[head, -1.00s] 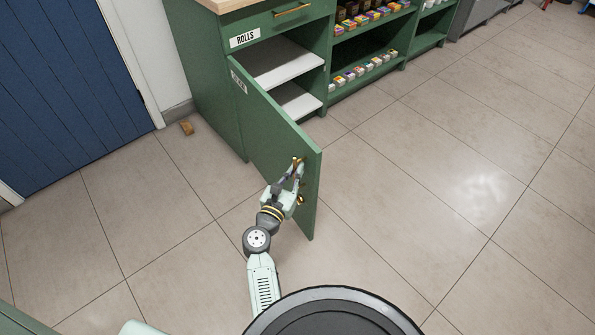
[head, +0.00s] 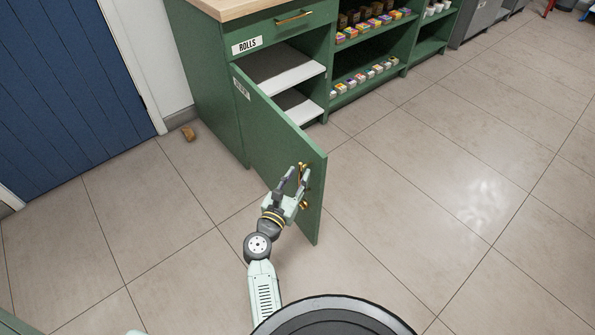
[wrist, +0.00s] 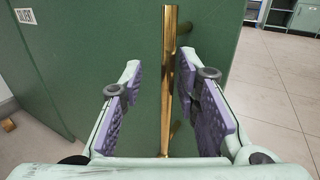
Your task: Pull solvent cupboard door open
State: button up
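The green solvent cupboard door (head: 268,135) stands wide open, swung out from the cabinet, with white shelves (head: 285,80) visible behind it. Its label (wrist: 26,16) shows in the wrist view. The brass bar handle (wrist: 169,70) is upright near the door's free edge; it also shows in the head view (head: 303,172). My gripper (head: 296,178) is at the handle. In the wrist view my gripper (wrist: 166,92) has its purple-padded fingers apart on either side of the handle, with clear gaps, touching neither side.
A drawer marked ROLLS (head: 285,22) is shut above the opening. Open shelves with small boxes (head: 365,72) stand to the right. A small brown block (head: 188,134) lies on the floor near the blue door (head: 65,95). The tiled floor at right is clear.

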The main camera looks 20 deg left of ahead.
notch_tip(320, 180, up, 10)
notch_tip(320, 180, down, 8)
jog(key=r+g, duration=0.1)
jog(key=s+a, duration=0.8)
jog(key=a, duration=0.1)
jog(key=shift+s+a+f+n, duration=0.25)
jog(key=shift+a+f+n, duration=0.1)
jog(key=shift+f, duration=0.1)
dwell(0.6)
jog(key=shift+p, duration=0.35)
dwell(0.4)
